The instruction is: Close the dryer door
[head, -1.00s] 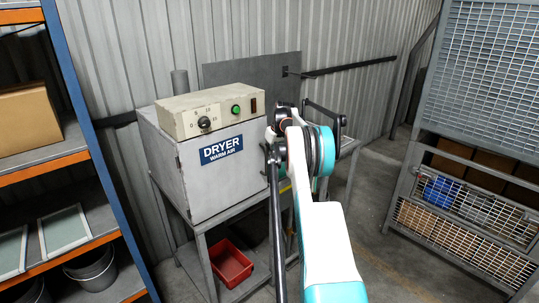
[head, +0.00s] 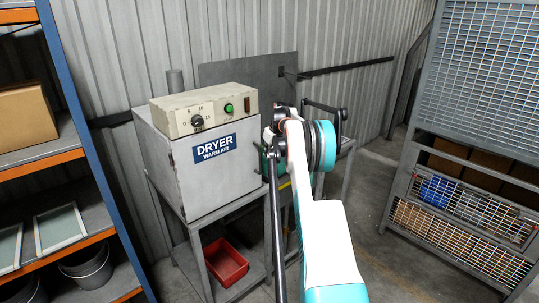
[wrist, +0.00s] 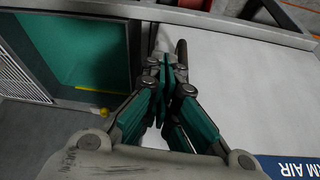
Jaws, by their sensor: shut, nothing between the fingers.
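The dryer (head: 175,160) is a pale grey box on a metal stand, left of centre in the head view. Its front door (head: 215,185) bears a blue "DRYER WARM AIR" sign and looks nearly flush with the box. Its right edge is hidden by my arm, so I cannot tell if a gap remains. In the wrist view the pale door face (wrist: 250,90) fills the right side, with part of the sign at lower right. My gripper (wrist: 164,65) is shut and empty at the door's edge, next to a dark upright bar (wrist: 181,54). I cannot tell whether it touches the door.
A teal panel in a grey frame (wrist: 132,60) lies left of my fingers in the wrist view. A red bin (head: 226,262) sits on the stand's lower shelf. A shelf rack (head: 75,150) stands at left and a mesh cage (head: 480,70) at right.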

